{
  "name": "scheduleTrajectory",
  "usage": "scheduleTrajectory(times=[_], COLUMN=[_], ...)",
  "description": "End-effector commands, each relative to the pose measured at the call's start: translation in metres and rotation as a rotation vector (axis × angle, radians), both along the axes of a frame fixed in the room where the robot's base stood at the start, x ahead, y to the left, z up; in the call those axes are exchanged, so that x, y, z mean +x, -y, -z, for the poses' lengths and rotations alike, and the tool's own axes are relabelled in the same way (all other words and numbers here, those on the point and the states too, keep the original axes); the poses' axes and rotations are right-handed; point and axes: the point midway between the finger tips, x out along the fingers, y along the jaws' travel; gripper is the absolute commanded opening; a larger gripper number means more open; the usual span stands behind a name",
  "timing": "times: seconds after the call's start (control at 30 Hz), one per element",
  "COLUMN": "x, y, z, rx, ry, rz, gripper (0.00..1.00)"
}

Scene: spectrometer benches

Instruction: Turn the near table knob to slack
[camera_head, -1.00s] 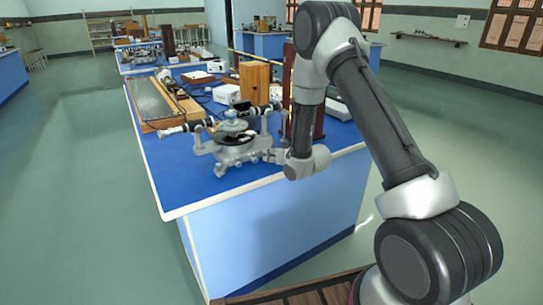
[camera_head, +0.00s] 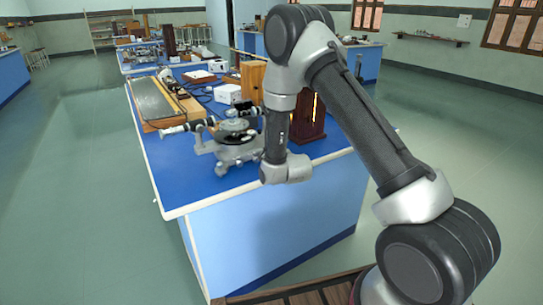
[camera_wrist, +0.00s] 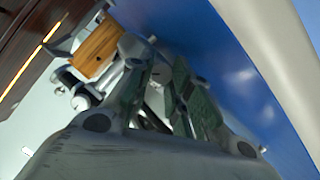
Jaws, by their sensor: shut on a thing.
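The grey metal spectrometer (camera_head: 232,152) stands at the near end of the blue bench, with its round table on top and its telescope tube pointing left. My wrist is at its right side in the head view and hides part of it. My gripper (camera_wrist: 160,85) shows in the wrist view with its dark fingers close together, shut on a small part between them. That part is mostly hidden by the fingers; it appears to be the near table knob, but its setting cannot be read. Pale metal spectrometer parts (camera_wrist: 84,96) show just left of the fingers.
The blue bench top (camera_head: 190,184) is bare in front of the spectrometer. A dark wooden stand (camera_head: 310,120) with a bright slit is behind my wrist. A long wooden box (camera_head: 152,100) lies to the left, and a white box (camera_head: 227,94) stands behind the spectrometer.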

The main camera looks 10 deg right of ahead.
Motion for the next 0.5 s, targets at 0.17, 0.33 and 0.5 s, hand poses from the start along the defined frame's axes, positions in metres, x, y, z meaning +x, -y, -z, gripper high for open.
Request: scheduleTrajectory(times=[0.17,0.33,0.5], x=[-0.0005,-0.0014,-0.0014], y=[-0.0026,-0.0034,-0.0039], z=[0.0016,0.0034,0.0046], rx=[-0.158,-0.313,-0.456], ry=[0.052,0.100,0.147], rz=[-0.001,-0.002,-0.001], gripper=[0.00,0.00,0.00])
